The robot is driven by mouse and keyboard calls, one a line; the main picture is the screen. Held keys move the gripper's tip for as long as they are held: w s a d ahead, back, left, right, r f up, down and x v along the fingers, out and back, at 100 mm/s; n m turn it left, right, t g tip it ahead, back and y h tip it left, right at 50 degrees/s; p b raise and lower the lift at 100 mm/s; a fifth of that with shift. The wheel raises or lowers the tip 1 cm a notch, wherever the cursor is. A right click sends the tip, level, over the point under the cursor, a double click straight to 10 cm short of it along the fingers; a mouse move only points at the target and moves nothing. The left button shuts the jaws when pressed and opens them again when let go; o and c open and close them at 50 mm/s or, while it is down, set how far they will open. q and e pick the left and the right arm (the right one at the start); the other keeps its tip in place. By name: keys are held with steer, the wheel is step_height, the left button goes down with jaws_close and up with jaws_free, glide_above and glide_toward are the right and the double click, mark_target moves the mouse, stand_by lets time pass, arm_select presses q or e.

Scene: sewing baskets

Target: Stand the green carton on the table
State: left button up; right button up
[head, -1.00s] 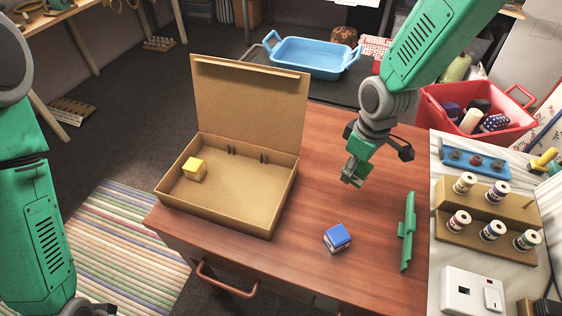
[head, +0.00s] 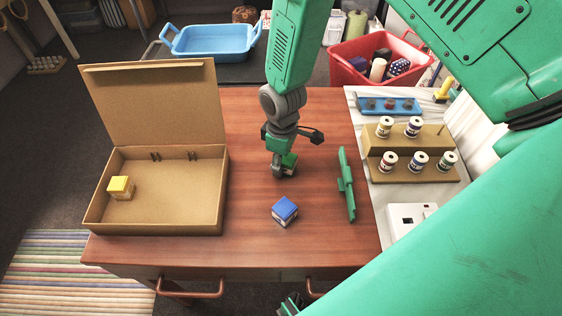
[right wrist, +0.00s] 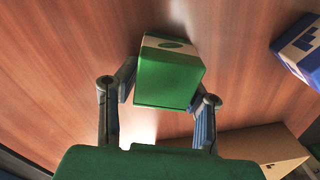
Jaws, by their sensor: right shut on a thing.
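The green carton (right wrist: 168,82) sits between the two fingers of my right gripper (right wrist: 160,95) in the right wrist view, a plain green face toward the camera and a pale band with a green oval beyond it. In the head view my right gripper (head: 283,165) points down, low over the middle of the wooden table (head: 250,115), shut on the green carton (head: 291,160), which is partly hidden by the fingers. I cannot tell whether the carton touches the table. My left gripper is not in view.
A blue-topped carton (head: 285,211) stands close in front of the gripper. A long green object (head: 346,184) lies to the right. An open cardboard box (head: 205,205) holding a yellow-topped carton (head: 121,187) is at left. Spools stand on a wooden rack (head: 440,170) at right.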

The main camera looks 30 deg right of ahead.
steer(key=shift+a, duration=0.15)
steer(key=o, duration=1)
steer(key=shift+f, duration=0.1)
steer(key=shift+o, duration=1.3)
steer(key=shift+d, duration=0.25)
step_height(320, 180, up, 12)
steer(key=shift+w+r+p, duration=0.1)
steer(key=shift+w+p, duration=0.05)
steer(key=shift+p, duration=0.35)
